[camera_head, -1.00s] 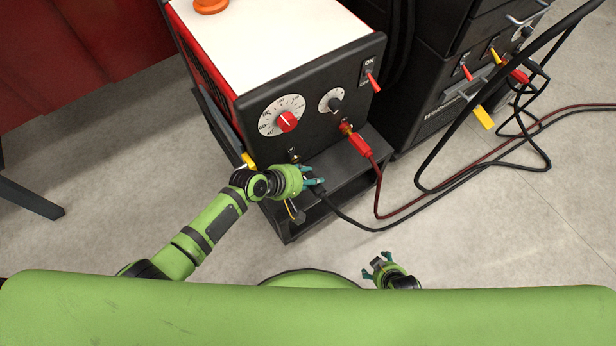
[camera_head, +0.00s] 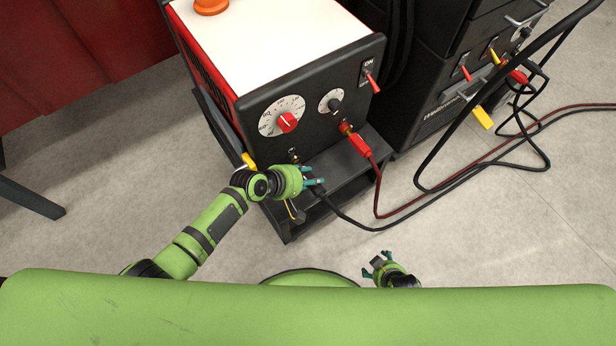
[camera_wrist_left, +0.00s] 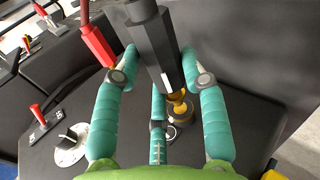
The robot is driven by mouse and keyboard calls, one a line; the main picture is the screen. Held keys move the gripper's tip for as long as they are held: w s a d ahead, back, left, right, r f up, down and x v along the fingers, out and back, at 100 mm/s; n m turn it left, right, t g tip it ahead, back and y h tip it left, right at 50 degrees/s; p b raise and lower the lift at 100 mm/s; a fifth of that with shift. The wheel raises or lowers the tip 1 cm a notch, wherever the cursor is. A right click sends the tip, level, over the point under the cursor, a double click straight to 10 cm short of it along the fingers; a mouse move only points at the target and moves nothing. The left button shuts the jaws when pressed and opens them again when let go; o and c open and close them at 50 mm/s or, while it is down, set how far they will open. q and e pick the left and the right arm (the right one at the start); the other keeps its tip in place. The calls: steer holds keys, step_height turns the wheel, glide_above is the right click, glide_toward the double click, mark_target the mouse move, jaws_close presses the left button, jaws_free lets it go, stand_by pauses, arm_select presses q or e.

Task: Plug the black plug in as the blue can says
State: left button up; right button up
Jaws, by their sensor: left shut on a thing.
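My left gripper (camera_head: 317,187) is at the lower front of the welding machine (camera_head: 325,110). In the left wrist view its teal fingers are shut on the black plug (camera_wrist_left: 152,42). The plug's brass tip points at a brass socket (camera_wrist_left: 181,112) on the dark panel; I cannot tell whether it has entered. In the head view, that free-looking left socket (camera_head: 293,155) shows just above my gripper. A red plug (camera_head: 357,143) sits in the right socket; it also shows in the wrist view (camera_wrist_left: 97,45). My right gripper (camera_head: 378,265) is open and empty. No blue can is in view.
The panel has a red-knobbed dial (camera_head: 287,121), a smaller dial (camera_head: 335,104) and a red switch (camera_head: 373,82). A black cabinet (camera_head: 440,90) stands to the right. Black and red cables (camera_head: 450,190) loop over the floor. Clear floor lies at the front right.

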stand_by(0.5)
arm_select(q)
steer(key=shift+w+a+b, duration=0.45)
steer(key=shift+w+a, duration=0.3)
steer(key=shift+w, duration=0.35)
steer(key=o, duration=1.3)
steer(key=shift+r, duration=0.1)
steer(key=shift+o, duration=0.2)
steer(key=shift+s, duration=0.1)
